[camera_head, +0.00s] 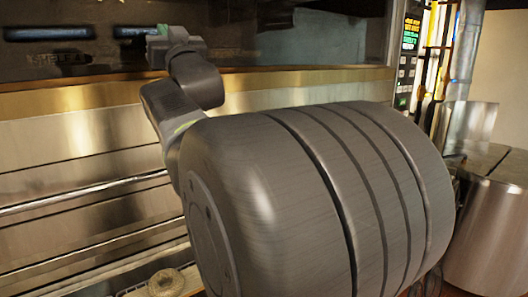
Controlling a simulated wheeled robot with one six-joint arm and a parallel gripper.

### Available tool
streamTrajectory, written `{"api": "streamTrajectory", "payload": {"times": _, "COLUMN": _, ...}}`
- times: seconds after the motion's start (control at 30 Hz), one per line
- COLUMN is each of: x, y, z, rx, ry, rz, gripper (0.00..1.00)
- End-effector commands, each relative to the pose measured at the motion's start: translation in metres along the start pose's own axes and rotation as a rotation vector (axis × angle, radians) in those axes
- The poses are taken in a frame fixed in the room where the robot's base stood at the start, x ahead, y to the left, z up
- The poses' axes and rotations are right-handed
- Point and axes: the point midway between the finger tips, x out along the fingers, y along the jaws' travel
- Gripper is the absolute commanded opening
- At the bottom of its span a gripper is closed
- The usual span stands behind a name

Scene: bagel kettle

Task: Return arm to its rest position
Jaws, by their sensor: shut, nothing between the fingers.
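My arm fills the middle of the head view, with a large dark grey joint nearest the camera. Beyond it, the arm bends up and left. My gripper (157,47) is at its far end, small and dark, in front of the dark upper panel. It is shut and holds nothing. Its fingers are hard to make out at this size. A bagel-like ring (165,283) lies low at the left, partly cut by the bottom edge of the picture. No kettle can be made out for certain.
A metal appliance front (80,150) with a long bar handle (90,195) stands behind my arm at the left. A lit display (411,32) is at the upper right. A shiny metal cylinder (490,235) stands at the right, close beside my large joint in the picture.

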Motion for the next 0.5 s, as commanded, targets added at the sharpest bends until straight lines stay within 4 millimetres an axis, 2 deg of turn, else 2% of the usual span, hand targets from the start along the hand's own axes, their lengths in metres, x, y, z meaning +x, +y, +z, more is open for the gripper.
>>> {"api": "streamTrajectory", "payload": {"times": 0.03, "x": 0.006, "y": 0.000, "z": -0.010, "rx": 0.000, "ry": 0.000, "rz": 0.000, "gripper": 0.00}}
{"api": "streamTrajectory", "payload": {"times": 0.2, "x": 0.015, "y": 0.000, "z": -0.025, "rx": 0.000, "ry": 0.000, "rz": 0.000, "gripper": 0.00}}
{"api": "streamTrajectory", "payload": {"times": 0.5, "x": 0.022, "y": 0.000, "z": -0.037, "rx": 0.000, "ry": 0.000, "rz": 0.000, "gripper": 0.00}}
